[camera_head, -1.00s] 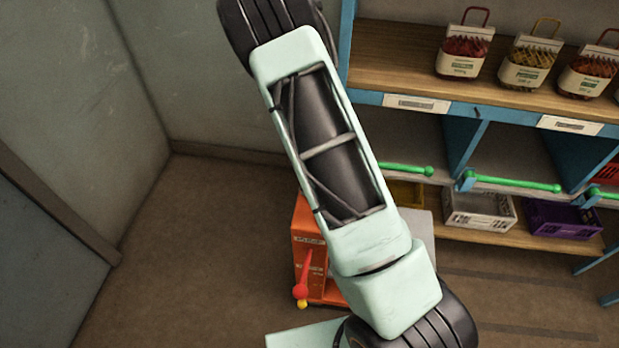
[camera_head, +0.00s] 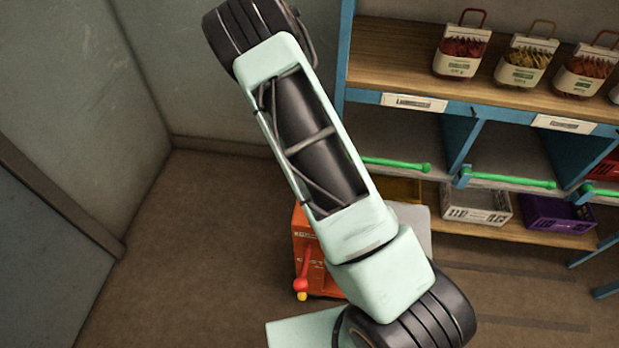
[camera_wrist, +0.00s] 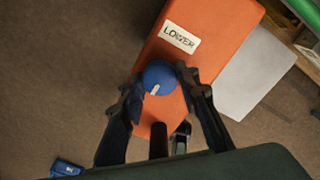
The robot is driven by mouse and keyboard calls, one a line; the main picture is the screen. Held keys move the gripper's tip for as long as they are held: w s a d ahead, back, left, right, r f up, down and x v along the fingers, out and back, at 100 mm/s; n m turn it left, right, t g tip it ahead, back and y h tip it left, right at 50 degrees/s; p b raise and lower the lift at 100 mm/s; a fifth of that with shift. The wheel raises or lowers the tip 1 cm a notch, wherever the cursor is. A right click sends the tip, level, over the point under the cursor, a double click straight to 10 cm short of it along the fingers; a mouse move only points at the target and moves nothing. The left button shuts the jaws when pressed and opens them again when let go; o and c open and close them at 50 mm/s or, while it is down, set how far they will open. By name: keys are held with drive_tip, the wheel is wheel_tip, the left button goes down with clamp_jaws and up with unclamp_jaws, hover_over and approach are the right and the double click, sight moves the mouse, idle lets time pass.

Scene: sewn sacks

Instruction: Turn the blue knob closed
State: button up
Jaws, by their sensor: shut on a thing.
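The blue knob (camera_wrist: 159,77) is round, with a small pale mark, on an orange cabinet (camera_wrist: 205,32) near a white label reading "LOWER". My gripper (camera_wrist: 157,88) is shut on the blue knob in the wrist view, with a dark finger on either side of it. In the head view the orange cabinet (camera_head: 309,240) is partly hidden behind my arm. The blue knob and my gripper do not show in the head view.
A red lever (camera_head: 303,275) with a yellow tip is on the cabinet's side. A blue shelf rack (camera_head: 465,140) with green rails stands at right, holding bagged goods and crates. Bare floor (camera_head: 190,225) lies to the left.

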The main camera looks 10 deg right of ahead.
drive_tip(key=o, duration=1.2)
drive_tip(key=shift+c, duration=0.2)
wheel_tip(320, 180, up, 12)
